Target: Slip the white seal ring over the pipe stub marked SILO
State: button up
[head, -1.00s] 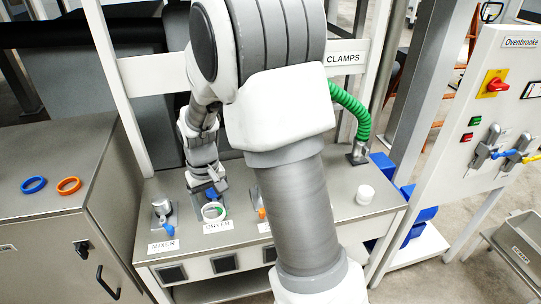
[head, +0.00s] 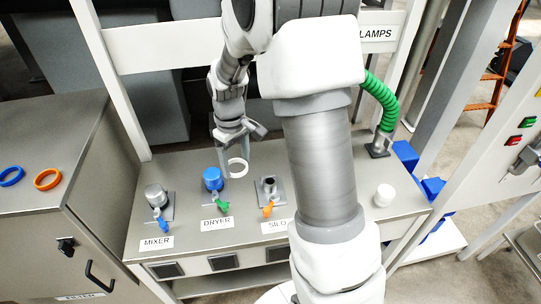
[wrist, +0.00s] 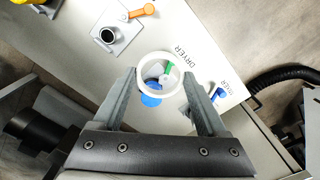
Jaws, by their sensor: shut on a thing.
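My gripper (head: 238,150) is shut on the white seal ring (head: 238,168), which hangs above the bench, between the DRYER and SILO stubs in the head view. In the wrist view the ring (wrist: 139,75) sits between both fingertips. The SILO pipe stub (head: 269,184) is an open, dark-mouthed metal stub on a square plate with an orange handle, right of and below the ring. It also shows in the wrist view (wrist: 108,36), up and left of the ring, apart from it. My arm partly covers the SILO label (head: 276,226).
The DRYER stub carries a blue top (head: 212,178) and a green handle; it shows below the ring in the wrist view. The MIXER stub (head: 155,195) stands further left. A white round piece (head: 384,195) and a green hose (head: 381,97) are at the right.

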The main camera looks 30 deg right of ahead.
jog(key=w+d+f+n+b, duration=0.3)
jog(key=d+f+n, duration=0.15)
jog(key=n, duration=0.35)
jog(key=n+b, duration=0.3)
jog(key=n, duration=0.8)
send_near(270, 181)
notch_tip(270, 181, down, 4)
jog(key=b, duration=0.5)
jog(key=shift+f, duration=0.8)
jog(key=shift+f, duration=0.4)
jog(key=shift+f+b, duration=0.4)
jog(key=shift+f, duration=0.05)
jog(key=shift+f, duration=0.25)
jog(key=o, duration=1.2)
